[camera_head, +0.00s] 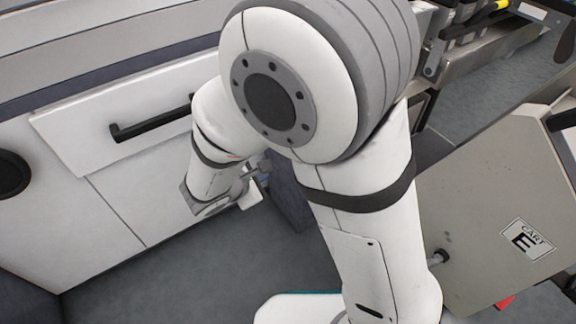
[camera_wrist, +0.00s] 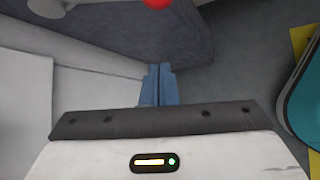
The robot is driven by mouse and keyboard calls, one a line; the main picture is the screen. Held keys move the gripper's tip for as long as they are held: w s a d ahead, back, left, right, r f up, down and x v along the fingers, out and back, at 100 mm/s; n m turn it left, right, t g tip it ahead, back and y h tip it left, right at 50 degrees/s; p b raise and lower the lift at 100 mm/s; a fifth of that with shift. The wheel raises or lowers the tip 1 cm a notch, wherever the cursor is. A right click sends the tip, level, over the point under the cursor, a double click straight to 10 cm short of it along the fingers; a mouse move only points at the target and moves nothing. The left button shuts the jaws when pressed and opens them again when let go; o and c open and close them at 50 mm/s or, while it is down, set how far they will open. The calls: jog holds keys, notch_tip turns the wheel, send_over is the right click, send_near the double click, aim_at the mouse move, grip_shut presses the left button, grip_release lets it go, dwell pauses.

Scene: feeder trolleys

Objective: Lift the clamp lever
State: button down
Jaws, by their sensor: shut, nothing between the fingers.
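In the wrist view, the two blue fingers of my gripper (camera_wrist: 159,72) are together and empty, pointing away from the camera. A red rounded thing (camera_wrist: 157,3) is cut off by the top edge, ahead of the fingertips and apart from them in the picture. It may be the knob of the clamp lever, but too little shows to tell. No lever arm is clear in either view. In the head view, my own arm covers the middle of the picture, and my fingers cannot be made out.
A white cabinet front (camera_head: 100,210) with a black-handled drawer (camera_head: 75,150) stands at the left. A grey cart body (camera_head: 480,215) labelled CART E is at the right. A dark panel (camera_wrist: 180,30) lies beyond my fingers. Grey floor shows between the cabinet and my arm.

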jog(key=b+x, duration=0.5)
jog(key=x, duration=0.5)
jog(key=shift+s+d+r, duration=0.2)
jog(key=shift+d+r, duration=1.1)
jog(key=shift+r, duration=0.2)
